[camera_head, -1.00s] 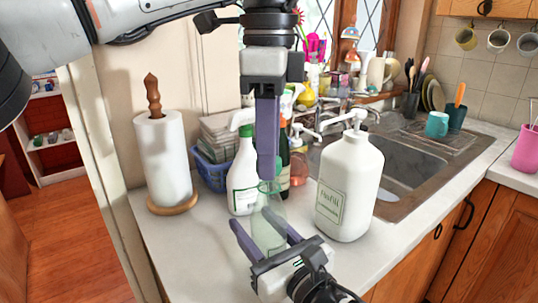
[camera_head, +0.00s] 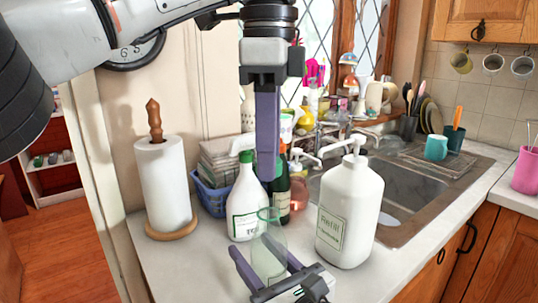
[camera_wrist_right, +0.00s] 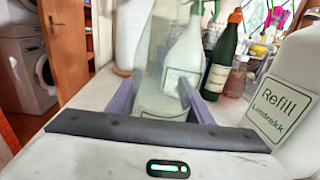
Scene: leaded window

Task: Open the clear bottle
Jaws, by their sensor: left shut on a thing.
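The clear bottle (camera_head: 268,250) stands upright on the counter, see-through and greenish; its round top rim shows bare. It also fills the middle of the right wrist view (camera_wrist_right: 165,85). My right gripper (camera_head: 252,246) is low, with one finger on each side of the bottle's body, closed on it. Its fingers (camera_wrist_right: 158,92) flank the glass in the right wrist view. My left gripper (camera_head: 267,180) points straight down above the bottle, apart from its rim. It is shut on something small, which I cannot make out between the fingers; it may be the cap.
A white refill bottle (camera_head: 349,215) stands close on the right. A white bottle with a green cap (camera_head: 246,200) and a dark green bottle (camera_head: 281,195) stand behind. A paper towel roll (camera_head: 164,185) stands left. The sink (camera_head: 395,190) is at back right.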

